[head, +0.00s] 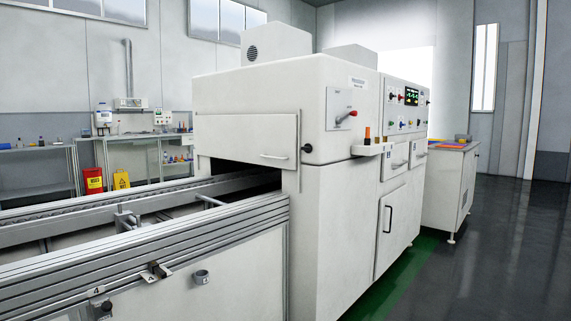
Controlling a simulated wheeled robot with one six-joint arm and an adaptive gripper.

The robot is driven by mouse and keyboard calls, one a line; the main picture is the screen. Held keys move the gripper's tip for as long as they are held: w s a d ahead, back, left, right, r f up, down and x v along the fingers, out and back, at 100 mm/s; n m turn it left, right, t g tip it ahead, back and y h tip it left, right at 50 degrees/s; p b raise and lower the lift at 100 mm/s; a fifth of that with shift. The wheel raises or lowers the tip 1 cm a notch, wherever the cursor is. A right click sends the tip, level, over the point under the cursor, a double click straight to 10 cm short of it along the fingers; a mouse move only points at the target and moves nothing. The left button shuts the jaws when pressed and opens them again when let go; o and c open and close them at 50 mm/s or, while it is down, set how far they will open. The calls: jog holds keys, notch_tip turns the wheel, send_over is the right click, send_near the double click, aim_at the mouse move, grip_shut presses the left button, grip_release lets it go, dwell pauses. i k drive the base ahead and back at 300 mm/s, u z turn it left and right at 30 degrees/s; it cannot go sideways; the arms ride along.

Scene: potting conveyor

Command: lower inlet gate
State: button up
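The inlet gate (240,135) is a flat white panel on the near end of the large white machine (340,220). It has a thin horizontal bar handle (273,156) near its lower right corner. Below its bottom edge a dark opening (240,172) shows, and the conveyor runs into it. The gate stands raised above the conveyor. A small black knob (307,148) sits to the right of the gate, around the machine's corner. My gripper is not in view.
The conveyor (160,240) with metal rails fills the lower left. A small shelf (372,150) juts from the machine's side, near a red-handled switch (350,114). A white cabinet (447,190) stands farther back. The dark floor (500,250) at right is clear.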

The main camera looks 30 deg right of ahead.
aim_at(266, 140)
jog(key=u, duration=1.25)
jog(key=k, duration=0.1)
jog(key=z, duration=2.1)
jog(key=i, duration=1.35)
jog(key=u, duration=0.75)
